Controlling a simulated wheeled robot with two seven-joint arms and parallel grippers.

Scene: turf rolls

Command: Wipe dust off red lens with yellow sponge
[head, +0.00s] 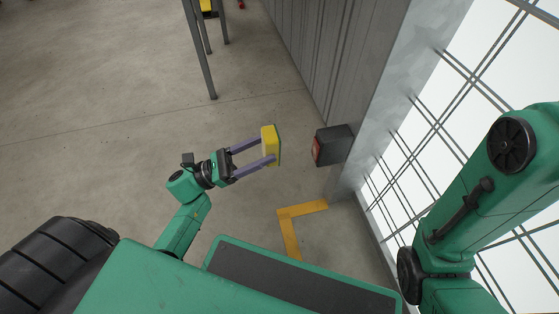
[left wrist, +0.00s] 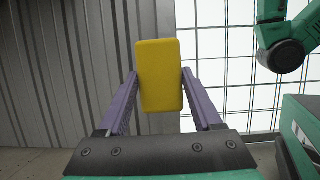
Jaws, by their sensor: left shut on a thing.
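The yellow sponge (head: 270,146) is held between the two purple fingers of my left gripper (head: 268,151). In the left wrist view the sponge (left wrist: 159,75) stands upright between the fingertips. The red lens (head: 317,151) is on the left face of a dark box at the grey wall, seen nearly edge-on. The sponge is a short gap to the left of the lens, not touching it. Dust on the lens cannot be made out. In the left wrist view the lens is not seen. My right arm is at the right, its gripper out of view.
The dark box (head: 335,144) sticks out from the corrugated grey wall (head: 309,50). A wire-mesh panel (head: 404,128) is to its right. A yellow floor marking (head: 289,230) lies below. Thin metal posts (head: 199,50) stand at the upper left. The floor at left is clear.

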